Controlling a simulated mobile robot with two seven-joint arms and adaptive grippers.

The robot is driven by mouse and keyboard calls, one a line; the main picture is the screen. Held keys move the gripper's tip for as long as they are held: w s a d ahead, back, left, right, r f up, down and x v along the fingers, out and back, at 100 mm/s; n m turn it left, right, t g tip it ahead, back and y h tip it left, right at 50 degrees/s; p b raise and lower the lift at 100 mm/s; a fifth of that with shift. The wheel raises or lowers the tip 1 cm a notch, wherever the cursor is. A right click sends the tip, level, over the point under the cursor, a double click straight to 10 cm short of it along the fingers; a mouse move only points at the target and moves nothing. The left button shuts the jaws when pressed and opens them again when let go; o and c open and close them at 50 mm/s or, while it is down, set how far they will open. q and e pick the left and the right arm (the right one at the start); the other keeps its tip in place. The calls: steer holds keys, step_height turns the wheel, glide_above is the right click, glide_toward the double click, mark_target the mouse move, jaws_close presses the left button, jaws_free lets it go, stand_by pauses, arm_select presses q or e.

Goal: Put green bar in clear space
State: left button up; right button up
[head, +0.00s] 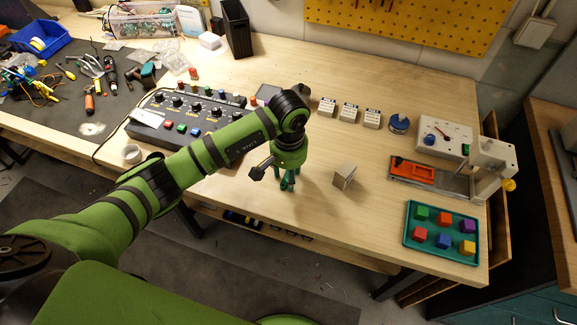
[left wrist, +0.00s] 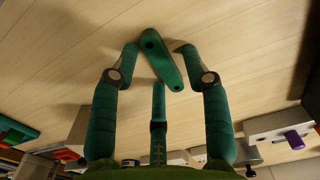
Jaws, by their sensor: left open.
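The green bar (left wrist: 164,62) shows in the left wrist view as a short, rounded piece with a dark hole near one end, slanted over the pale wood. It lies between the fingertips of my left gripper (head: 287,184), with a finger on each side and a middle finger just below it. The gripper is open and points down at the bench; I cannot tell whether any finger touches the bar. In the head view the bar is not clearly told apart from the green fingers. My right gripper is not in view.
A grey-beige block (head: 345,175) stands just right of the gripper. A green tray (head: 411,250) with several coloured cubes is at the right front. A black control box (head: 150,127) lies left, behind my arm. Bare wood lies between the block and the tray.

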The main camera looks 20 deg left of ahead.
arm_select(q)
step_height(320, 180, up, 12)
steer(key=b, duration=0.4)
steer(key=shift+r+b, duration=0.15)
steer(key=shift+b, duration=0.15)
steer(key=shift+d, duration=0.1)
stand_by(1.0)
